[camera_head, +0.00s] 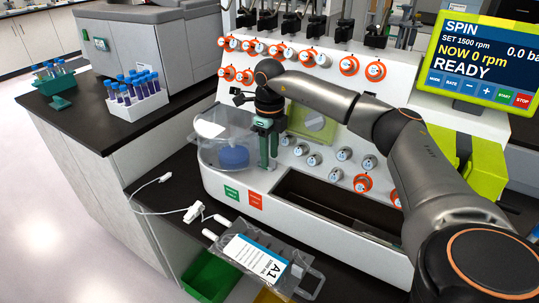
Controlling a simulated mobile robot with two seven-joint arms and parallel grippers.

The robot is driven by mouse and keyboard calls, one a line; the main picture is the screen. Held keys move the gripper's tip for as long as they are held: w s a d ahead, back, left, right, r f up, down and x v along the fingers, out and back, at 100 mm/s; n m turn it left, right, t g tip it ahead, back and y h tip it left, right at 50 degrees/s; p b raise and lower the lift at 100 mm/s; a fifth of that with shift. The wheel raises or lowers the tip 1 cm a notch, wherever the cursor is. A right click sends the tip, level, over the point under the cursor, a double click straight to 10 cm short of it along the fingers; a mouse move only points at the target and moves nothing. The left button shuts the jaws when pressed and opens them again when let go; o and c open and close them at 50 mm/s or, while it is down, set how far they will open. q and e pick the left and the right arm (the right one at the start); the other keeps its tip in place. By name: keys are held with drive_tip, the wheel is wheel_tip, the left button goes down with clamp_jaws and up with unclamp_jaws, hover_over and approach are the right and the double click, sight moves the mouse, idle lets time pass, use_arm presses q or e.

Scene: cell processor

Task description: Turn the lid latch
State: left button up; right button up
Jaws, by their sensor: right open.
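The cell processor (231,172) is a white machine with a clear rounded chamber (207,152) at its left end. A blue round part (234,157) sits inside the chamber. My right gripper (268,164) points down at the right side of the chamber, its green fingers open. The arm reaches in from the right. I cannot pick out the lid latch; it may be hidden by the fingers. I cannot tell whether the fingers touch the lid. My left gripper is not in view.
A bag labelled A1 (261,259) with white tubing lies at the front. A rack of blue-capped tubes (138,99) stands on the left counter. A screen (478,57) reads SPIN, READY. Orange and grey knobs (349,66) cover the panel.

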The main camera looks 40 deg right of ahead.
drive_tip(key=shift+f, duration=0.4)
drive_tip(key=shift+c, duration=0.4)
clamp_jaws()
